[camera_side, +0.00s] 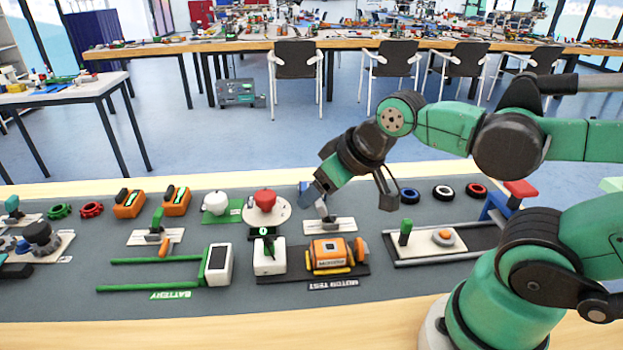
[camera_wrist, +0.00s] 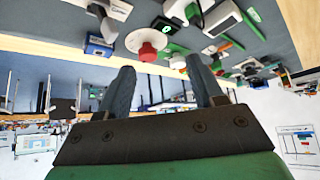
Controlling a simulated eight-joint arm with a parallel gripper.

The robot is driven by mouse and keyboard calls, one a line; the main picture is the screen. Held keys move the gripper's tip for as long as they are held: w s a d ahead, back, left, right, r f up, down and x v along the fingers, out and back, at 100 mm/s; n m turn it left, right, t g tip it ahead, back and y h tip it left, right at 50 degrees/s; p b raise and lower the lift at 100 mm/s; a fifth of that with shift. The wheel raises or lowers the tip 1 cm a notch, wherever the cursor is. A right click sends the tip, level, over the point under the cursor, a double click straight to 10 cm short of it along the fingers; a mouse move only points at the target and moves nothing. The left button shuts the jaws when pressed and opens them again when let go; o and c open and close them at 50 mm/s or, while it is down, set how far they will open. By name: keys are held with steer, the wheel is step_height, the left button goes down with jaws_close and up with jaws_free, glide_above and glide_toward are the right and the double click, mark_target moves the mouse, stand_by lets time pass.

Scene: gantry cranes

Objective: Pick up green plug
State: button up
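A short upright green peg (camera_side: 405,232), which looks like the green plug, stands on a white plate beside an orange button, right of centre in the side view. I cannot pick it out in the wrist view. My gripper (camera_side: 312,193) is above the mat, to the left of and higher than the peg, angled down and left. It is near a grey lever (camera_side: 326,214) on a white plate. In the wrist view my gripper (camera_wrist: 162,66) has its two blue-grey fingers wide apart with nothing between them.
A red mushroom button (camera_side: 265,199) on a round white base stands left of my gripper and also shows in the wrist view (camera_wrist: 147,52). An orange motor (camera_side: 328,254) sits in front. Blue, white and red rings (camera_side: 443,192) lie behind the peg. A green-handled lever (camera_side: 157,219) stands at left.

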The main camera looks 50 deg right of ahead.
steer(key=m+g+y, duration=0.3)
steer(key=m, duration=2)
glide_above(266, 240)
steer(key=s+d, duration=0.2)
step_height(266, 240, down, 4)
steer(key=m, duration=0.1)
steer(key=f+m+g, duration=0.1)
steer(key=m, duration=0.1)
steer(key=shift+w+a, duration=0.2)
steer(key=shift+w+a+f+m, duration=0.15)
steer(key=shift+f+m, duration=0.15)
steer(key=shift+m, duration=0.2)
steer(key=shift+x, duration=2.5)
jaws_close()
